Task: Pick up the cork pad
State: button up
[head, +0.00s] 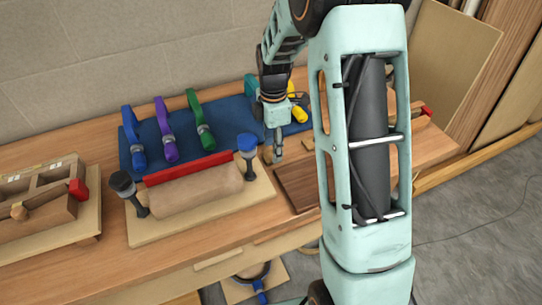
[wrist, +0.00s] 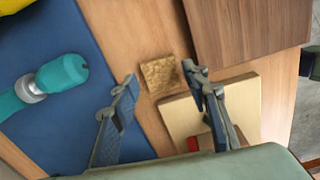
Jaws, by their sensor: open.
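The cork pad (wrist: 161,74) is a small square, mottled brown piece lying flat on the wooden bench in the wrist view. It sits just beyond and between the fingertips of my gripper (wrist: 164,82). The fingers are apart with nothing between them. In the head view my gripper (head: 275,152) points down over the bench near the blue mat's right part. I cannot make out the cork pad in the head view.
A blue mat (head: 182,130) holds several coloured clamps. A dark wooden board (head: 297,187) lies close to the pad. A teal tool (wrist: 60,75) lies left on the mat. A clamped form (head: 195,191) stands in front.

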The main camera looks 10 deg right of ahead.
notch_tip(320, 180, down, 2)
jog(key=shift+f, duration=0.1)
jog(key=c, duration=0.5)
